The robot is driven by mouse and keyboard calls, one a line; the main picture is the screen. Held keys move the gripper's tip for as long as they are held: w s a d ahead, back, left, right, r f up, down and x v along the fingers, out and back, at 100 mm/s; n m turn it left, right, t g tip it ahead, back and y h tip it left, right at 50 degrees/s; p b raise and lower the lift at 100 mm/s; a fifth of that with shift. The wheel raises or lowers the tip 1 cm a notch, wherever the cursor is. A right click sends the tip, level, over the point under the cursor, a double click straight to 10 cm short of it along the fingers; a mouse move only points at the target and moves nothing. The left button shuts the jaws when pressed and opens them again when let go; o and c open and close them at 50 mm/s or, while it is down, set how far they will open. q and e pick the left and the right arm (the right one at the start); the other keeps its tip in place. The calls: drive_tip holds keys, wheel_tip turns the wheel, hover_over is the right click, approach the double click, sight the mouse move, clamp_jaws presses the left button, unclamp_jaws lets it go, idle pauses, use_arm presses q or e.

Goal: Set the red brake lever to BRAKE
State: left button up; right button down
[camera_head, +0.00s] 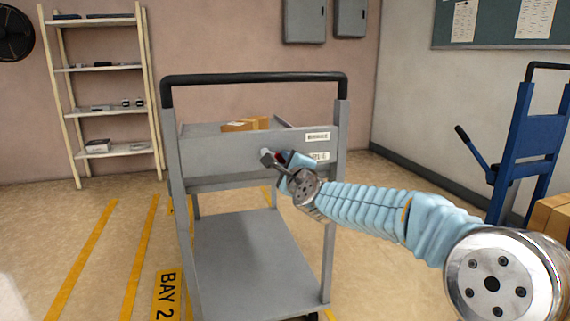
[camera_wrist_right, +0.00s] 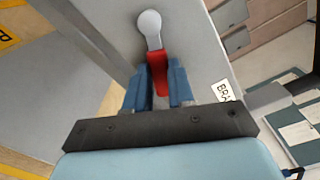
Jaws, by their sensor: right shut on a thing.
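The red brake lever (camera_wrist_right: 158,68) is on the grey end panel of the cart (camera_head: 218,155). In the right wrist view its round grey pivot is at the top and its red handle points down between my fingers. My right gripper (camera_wrist_right: 159,88) is shut on the red handle. In the head view my right gripper (camera_head: 281,162) reaches the cart's end panel and hides most of the lever. My left gripper is not in view.
The cart has a black push handle (camera_head: 255,77), a cardboard box (camera_head: 240,126) on top and a lower shelf (camera_head: 245,250). A blue hand truck (camera_head: 522,140) with boxes stands at the right. A shelf rack (camera_head: 100,105) stands at the back left. Floor left of the cart is clear.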

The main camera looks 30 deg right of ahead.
sight(281, 140)
drive_tip(key=r+n+p, duration=0.1)
drive_tip(key=n, duration=0.1)
drive_tip(key=r+n, duration=0.1)
drive_tip(key=n, duration=0.1)
drive_tip(key=n+p, duration=0.1)
drive_tip(key=n, duration=0.1)
drive_tip(key=shift+s+d+r+p, duration=0.1)
drive_tip(key=shift+d+r+p, duration=0.1)
drive_tip(key=shift+r+p, duration=0.2)
drive_tip(key=n+p, duration=0.1)
drive_tip(key=r+n+p, duration=0.1)
drive_tip(key=n, duration=0.1)
drive_tip(key=n+p, duration=0.1)
drive_tip(key=shift+a+r+n, duration=0.25)
drive_tip(key=shift+r+n, duration=0.05)
drive_tip(key=shift+r, duration=0.15)
drive_tip(key=shift+a+n, duration=0.1)
drive_tip(key=shift+n, duration=0.3)
drive_tip(key=c, duration=1)
unclamp_jaws()
drive_tip(key=shift+o, duration=0.2)
